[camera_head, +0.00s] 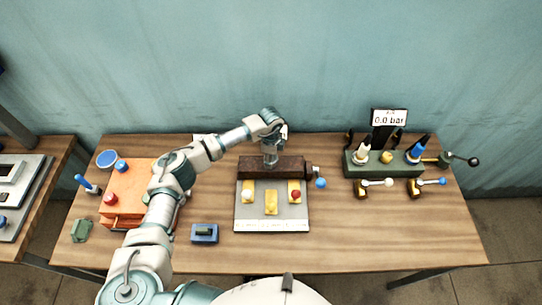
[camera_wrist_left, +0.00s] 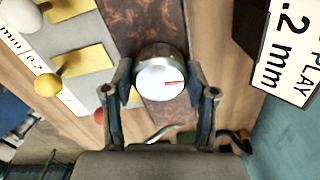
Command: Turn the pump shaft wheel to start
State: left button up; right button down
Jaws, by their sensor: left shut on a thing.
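The shaft wheel (camera_wrist_left: 160,78) is a round knob with a pale silver face and a red mark, standing on a dark brown block (camera_wrist_left: 158,25). In the head view the brown block (camera_head: 252,168) lies at the back of the grey plate. My left gripper (camera_head: 270,162) reaches down onto the block from above and hides the wheel there. In the left wrist view its two fingers (camera_wrist_left: 161,92) stand on opposite sides of the wheel and are shut on it. My right gripper is in neither view.
The grey plate (camera_head: 272,225) carries yellow blocks, one with a red knob. A blue ball (camera_head: 320,183) sticks out right of the block. A green manifold (camera_head: 384,164) with levers and a "0.0 bar" display (camera_head: 389,118) stands right. An orange box (camera_head: 125,190) stands left. Front-right table is clear.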

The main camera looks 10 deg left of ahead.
pick_arm(q)
jog(key=shift+w+a+r+n, duration=0.1)
jog(key=shift+w+r+n, duration=0.05)
jog(key=shift+n, duration=0.45)
jog(key=o, duration=1)
jog(key=shift+c, duration=0.2)
jog(key=shift+o, duration=1)
notch_tip(320, 180, up, 12)
jog(key=shift+f, duration=0.2)
